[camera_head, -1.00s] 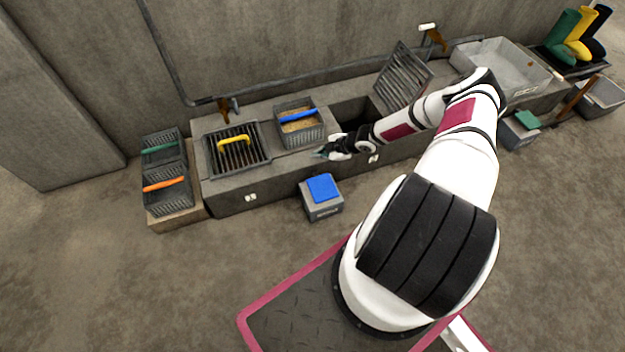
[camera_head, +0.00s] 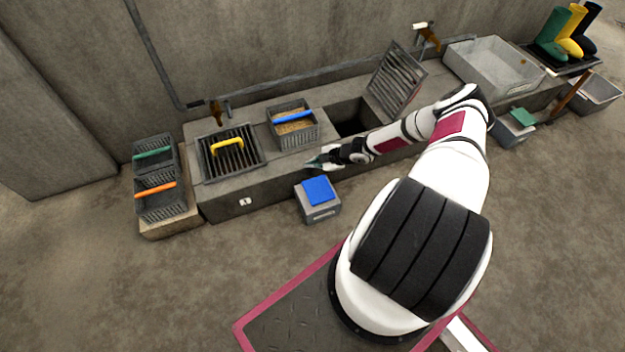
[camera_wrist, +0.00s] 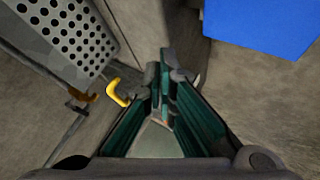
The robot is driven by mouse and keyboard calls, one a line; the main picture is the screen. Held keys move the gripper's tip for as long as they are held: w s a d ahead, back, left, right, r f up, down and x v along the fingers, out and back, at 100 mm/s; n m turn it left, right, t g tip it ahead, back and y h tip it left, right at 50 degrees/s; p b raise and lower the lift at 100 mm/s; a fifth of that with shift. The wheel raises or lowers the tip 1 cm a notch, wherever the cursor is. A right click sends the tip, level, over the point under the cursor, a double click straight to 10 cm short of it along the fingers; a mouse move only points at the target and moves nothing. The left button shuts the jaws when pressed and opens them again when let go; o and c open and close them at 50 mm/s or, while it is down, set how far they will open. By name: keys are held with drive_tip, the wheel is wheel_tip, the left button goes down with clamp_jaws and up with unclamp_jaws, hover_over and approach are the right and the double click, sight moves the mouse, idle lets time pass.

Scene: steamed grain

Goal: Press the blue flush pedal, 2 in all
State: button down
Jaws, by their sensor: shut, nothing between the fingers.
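The blue flush pedal (camera_head: 319,190) sits on top of a grey box (camera_head: 321,213) on the floor, in front of the stone trough. It also shows at the upper right of the wrist view (camera_wrist: 262,22). My gripper (camera_head: 312,164) is above and behind the pedal in the head view, near the trough's front edge, and apart from it. In the wrist view my gripper's teal fingers (camera_wrist: 165,62) are together with nothing between them. The pedal lies to the right of the fingertips there.
A basket of grain with a blue handle (camera_head: 293,127) stands on the trough. A grate with a yellow handle (camera_head: 229,153) lies left of it, and another grate (camera_head: 397,80) leans by an open basin. A second box with a green pedal (camera_head: 523,117) stands right. The floor left of the blue pedal is clear.

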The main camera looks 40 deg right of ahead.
sight(313, 180)
drive_tip(key=shift+f+b, duration=2.15)
drive_tip(key=shift+f, duration=0.9)
drive_tip(key=shift+f, duration=0.1)
drive_tip(key=shift+f+b, duration=0.3)
drive_tip(key=shift+b, duration=0.1)
drive_tip(key=shift+f+b, duration=0.3)
drive_tip(key=shift+f, duration=0.05)
drive_tip(key=shift+s+a+f+b, duration=0.1)
drive_tip(key=shift+s+f+b, duration=0.15)
drive_tip(key=shift+f+b, duration=0.4)
drive_tip(key=shift+p, duration=0.3)
drive_tip(key=shift+s+a+r+p, duration=0.1)
drive_tip(key=shift+r+p, duration=0.5)
drive_tip(key=shift+r, duration=0.15)
drive_tip(key=shift+r+p, duration=0.3)
drive_tip(key=shift+r, duration=0.15)
drive_tip(key=shift+r, duration=0.1)
